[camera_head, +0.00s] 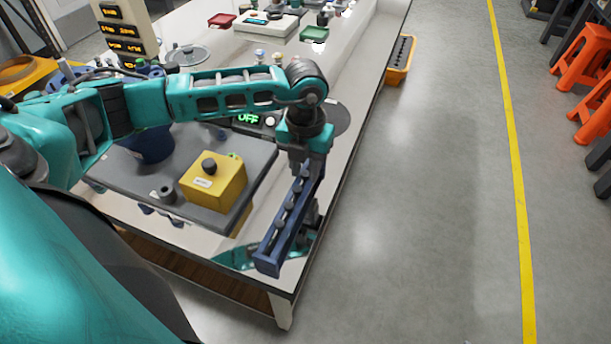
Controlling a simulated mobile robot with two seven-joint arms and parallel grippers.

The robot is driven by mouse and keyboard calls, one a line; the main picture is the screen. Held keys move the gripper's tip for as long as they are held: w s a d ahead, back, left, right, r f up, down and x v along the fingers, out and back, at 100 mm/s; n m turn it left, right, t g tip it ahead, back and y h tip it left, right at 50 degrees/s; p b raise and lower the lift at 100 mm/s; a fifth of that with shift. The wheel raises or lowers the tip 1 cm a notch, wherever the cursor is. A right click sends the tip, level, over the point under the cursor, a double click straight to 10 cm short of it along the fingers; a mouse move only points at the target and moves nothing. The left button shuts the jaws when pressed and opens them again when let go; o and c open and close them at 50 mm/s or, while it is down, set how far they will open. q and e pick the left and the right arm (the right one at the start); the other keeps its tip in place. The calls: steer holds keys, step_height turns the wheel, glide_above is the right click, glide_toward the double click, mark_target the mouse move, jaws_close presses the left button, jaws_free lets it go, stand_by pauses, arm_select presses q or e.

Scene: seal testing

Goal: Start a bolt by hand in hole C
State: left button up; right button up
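My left gripper (303,158) points down at the near right corner of the table, over the far end of a long dark blue rack (268,262). The rack holds a row of several small dark pieces, perhaps bolts. The gripper's fingertips are hidden or too small to make out, so I cannot tell whether they grip anything. A yellow block (216,186) with a black knob on top and a small label sits on a dark grey plate (252,160), left of the gripper. No hole marked C is readable. My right gripper is out of view.
The glossy table (350,75) ends at the right along a straight edge. A small box with a green "OFF" display (248,118) and a dark round disc (336,119) lie behind the gripper. Red (222,19) and green (314,34) trays sit farther back.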

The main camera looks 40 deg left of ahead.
mark_target(305, 173)
arm_select(q)
jaws_close()
steer(key=shift+r, duration=0.15)
steer(key=shift+r+p, duration=2.65)
steer(key=shift+r, duration=0.75)
